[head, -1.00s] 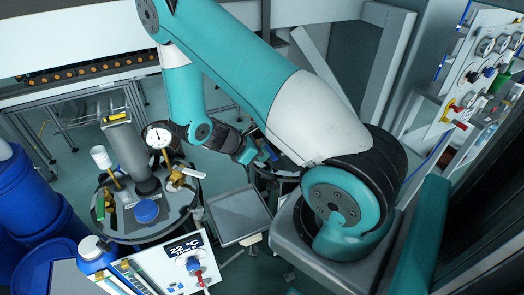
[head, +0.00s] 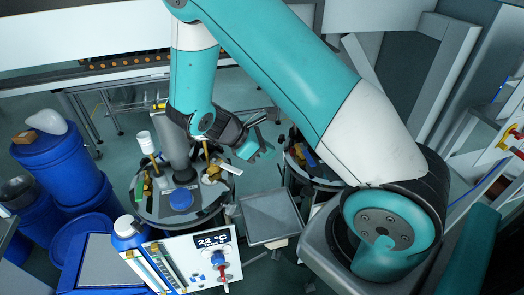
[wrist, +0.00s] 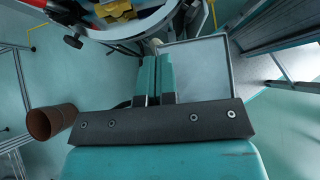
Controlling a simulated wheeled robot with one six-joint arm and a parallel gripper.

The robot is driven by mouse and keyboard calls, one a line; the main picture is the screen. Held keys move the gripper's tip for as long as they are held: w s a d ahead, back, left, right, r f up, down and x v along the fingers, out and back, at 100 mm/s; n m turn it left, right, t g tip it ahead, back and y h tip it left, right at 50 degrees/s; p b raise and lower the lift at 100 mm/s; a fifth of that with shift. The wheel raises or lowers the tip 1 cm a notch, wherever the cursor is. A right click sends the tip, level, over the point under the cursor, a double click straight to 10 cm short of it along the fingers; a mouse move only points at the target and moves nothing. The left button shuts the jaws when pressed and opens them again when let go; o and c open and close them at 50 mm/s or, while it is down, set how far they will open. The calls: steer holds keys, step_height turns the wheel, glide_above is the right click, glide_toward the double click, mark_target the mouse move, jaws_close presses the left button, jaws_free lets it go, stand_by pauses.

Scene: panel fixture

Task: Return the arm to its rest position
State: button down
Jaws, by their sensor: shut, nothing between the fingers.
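My arm reaches across the top of the head view, from its shoulder at the right to the upper middle, then bends down. My gripper (head: 262,148) hangs to the right of the left round fixture (head: 150,215), above the floor and the grey tray (head: 272,215). In the wrist view, its two teal fingers (wrist: 157,70) lie together, with nothing between them. The tray (wrist: 205,65) shows beyond the fingers, with the rim of a round fixture (wrist: 125,30) at the top.
A panel reading 22 °C (head: 190,262) stands in front. Blue drums (head: 60,160) stand at left. A second round fixture (head: 325,170) sits right of the gripper, close to my arm. A rusty open cylinder (wrist: 50,122) shows at left in the wrist view.

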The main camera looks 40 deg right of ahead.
steer(key=shift+v, duration=0.95)
steer(key=s+a+r+m+t+y, duration=0.35)
steer(key=a+r+y, duration=0.35)
steer(key=a+r, duration=0.4)
steer(key=s+a+r+m+t+y, duration=0.1)
steer(key=s+a+r+y, duration=0.4)
steer(key=s+a+r, duration=0.3)
steer(key=s+a, duration=0.3)
steer(key=shift+s+a+r+y, duration=0.15)
steer(key=shift+s+a+y, duration=0.15)
steer(key=shift+s, duration=0.1)
steer(key=shift+d, duration=0.15)
